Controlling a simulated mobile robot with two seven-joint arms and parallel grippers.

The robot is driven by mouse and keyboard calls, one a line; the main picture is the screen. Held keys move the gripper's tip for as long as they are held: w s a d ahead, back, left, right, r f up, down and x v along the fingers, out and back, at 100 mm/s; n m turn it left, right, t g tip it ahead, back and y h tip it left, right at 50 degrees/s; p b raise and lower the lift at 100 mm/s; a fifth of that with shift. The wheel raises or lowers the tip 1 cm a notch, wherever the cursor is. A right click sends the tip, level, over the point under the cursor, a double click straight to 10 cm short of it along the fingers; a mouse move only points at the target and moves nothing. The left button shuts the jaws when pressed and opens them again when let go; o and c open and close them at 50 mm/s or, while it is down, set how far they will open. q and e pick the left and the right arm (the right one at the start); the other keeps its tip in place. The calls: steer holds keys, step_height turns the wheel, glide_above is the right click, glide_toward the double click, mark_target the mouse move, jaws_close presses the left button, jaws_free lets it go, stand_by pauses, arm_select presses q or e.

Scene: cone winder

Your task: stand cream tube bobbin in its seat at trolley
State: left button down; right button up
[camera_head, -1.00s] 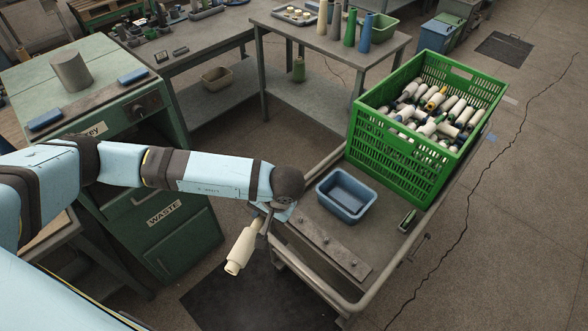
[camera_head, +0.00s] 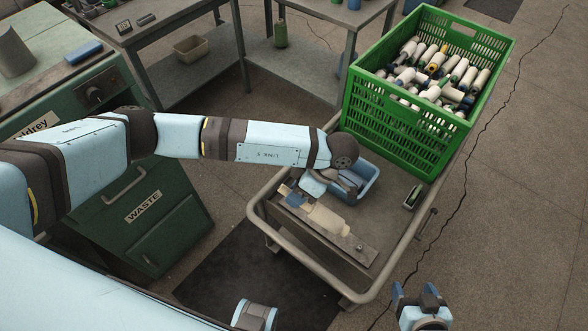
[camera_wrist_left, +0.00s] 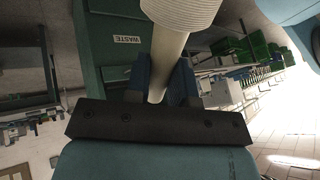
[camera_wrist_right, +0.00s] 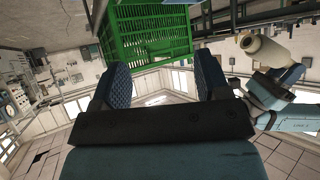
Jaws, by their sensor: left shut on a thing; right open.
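The cream tube bobbin (camera_head: 325,218) is held lying at a slant, in my left gripper (camera_head: 298,196), over the trolley (camera_head: 388,192). Below it is the trolley's dark bar with small pins (camera_head: 364,256); the bobbin hides part of this bar, and I cannot tell whether they touch. In the left wrist view the bobbin (camera_wrist_left: 172,45) runs between the fingers of the left gripper (camera_wrist_left: 160,84). The right wrist view also shows the bobbin (camera_wrist_right: 264,50). My right gripper (camera_head: 417,296) is open and empty, in front of the trolley's near right corner.
A blue bin (camera_head: 368,183) stands on the trolley behind my left wrist. A green crate (camera_head: 395,128) full of bobbins is at the far end. A small dark green object (camera_head: 412,197) lies near the right rail. The green WASTE cabinet (camera_head: 165,235) stands at left.

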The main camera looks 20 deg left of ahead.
arm_select(q)
steer(key=n, duration=0.1)
steer(key=d+n+g, duration=0.1)
steer(key=f+n+b, duration=0.1)
steer(key=shift+w+d+n+g, duration=0.2)
steer(key=shift+w+n+g, duration=0.1)
steer(key=n+g+h, duration=0.1)
steer(key=n, duration=0.1)
steer(key=d+n+g+h+b, duration=0.1)
steer(key=n, duration=0.1)
steer(key=n+g+h, duration=0.1)
steer(key=n, duration=0.1)
steer(key=shift+w+d+f+n+b, duration=0.25)
steer(key=shift+w+d+n+b, duration=0.05)
steer(key=shift+w+d, duration=0.05)
steer(key=w+a+f+n+t+h+b, duration=0.4)
steer(key=n+t+h+b, duration=0.3)
steer(key=n, duration=0.9)
steer(key=w+a+f+n+t+h+b, duration=0.4)
steer(key=w+n+t+h+b, duration=0.3)
steer(key=n, duration=0.9)
steer(key=shift+f+t+h+b, duration=0.85)
steer(key=shift+t+h, duration=1.05)
steer(key=shift+t, duration=0.3)
arm_select(e)
step_height(320, 180, down, 11)
steer(key=w+a, duration=0.1)
steer(key=shift+w+a+t+y, duration=0.2)
steer(key=shift+a+t+y, duration=0.1)
steer(key=shift+t+y, duration=0.1)
